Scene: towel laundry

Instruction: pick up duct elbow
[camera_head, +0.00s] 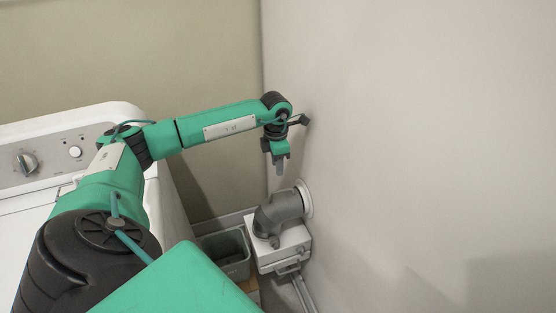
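The grey duct elbow (278,210) is at the lower middle, beside the right-hand wall. Its one end meets a white round wall collar (306,199), and its other end points down over a white box (284,247). I cannot tell if it is fixed to either. My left gripper (279,169) hangs above the elbow, pointing down, with a visible gap between them. Its fingers are small and seen nearly edge-on, so their opening is unclear. No object shows in it. My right gripper is not in view.
A white machine with a control knob (27,162) stands at the left, under my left arm. The plain wall (420,140) bounds the right side closely. Pipes (301,290) run below the box.

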